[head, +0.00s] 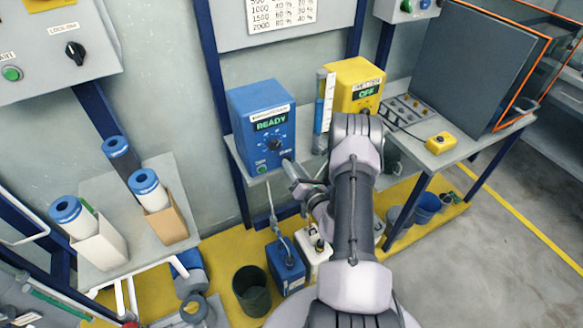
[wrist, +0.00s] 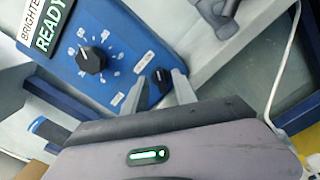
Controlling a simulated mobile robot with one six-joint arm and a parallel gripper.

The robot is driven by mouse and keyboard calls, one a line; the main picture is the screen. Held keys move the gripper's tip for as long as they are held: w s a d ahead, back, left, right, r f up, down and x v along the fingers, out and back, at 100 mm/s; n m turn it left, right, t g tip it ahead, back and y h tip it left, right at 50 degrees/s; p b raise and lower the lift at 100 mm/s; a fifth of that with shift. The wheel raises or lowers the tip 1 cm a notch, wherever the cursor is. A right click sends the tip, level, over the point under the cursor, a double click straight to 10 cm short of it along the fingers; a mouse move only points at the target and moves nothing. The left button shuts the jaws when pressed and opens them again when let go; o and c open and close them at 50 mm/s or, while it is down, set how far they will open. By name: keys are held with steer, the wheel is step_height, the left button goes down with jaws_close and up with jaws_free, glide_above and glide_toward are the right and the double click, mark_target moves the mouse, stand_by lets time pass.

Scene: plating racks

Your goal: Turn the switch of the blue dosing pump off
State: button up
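The blue dosing pump (head: 262,125) stands on the grey shelf, with a lit green READY display (head: 271,123). In the wrist view its blue front (wrist: 118,55) shows tilted, with a large black dial (wrist: 91,59) and a small black switch (wrist: 161,76) near the lower corner. My gripper (head: 291,166) is at the pump's lower right front corner and hides the switch in the head view. In the wrist view my gripper (wrist: 156,87) is open, one finger on either side of the switch. Whether the fingers touch it I cannot tell.
A yellow pump (head: 355,85) with a lit display stands to the right, beyond a clear measuring column (head: 325,100). Blue (head: 286,266) and white (head: 314,255) canisters stand below the shelf. A yellow-topped control box (head: 440,142) lies on the right bench.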

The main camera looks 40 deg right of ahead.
steer(key=shift+w+d, duration=0.15)
steer(key=shift+w, duration=0.45)
steer(key=shift+c, duration=0.4)
jaws_close()
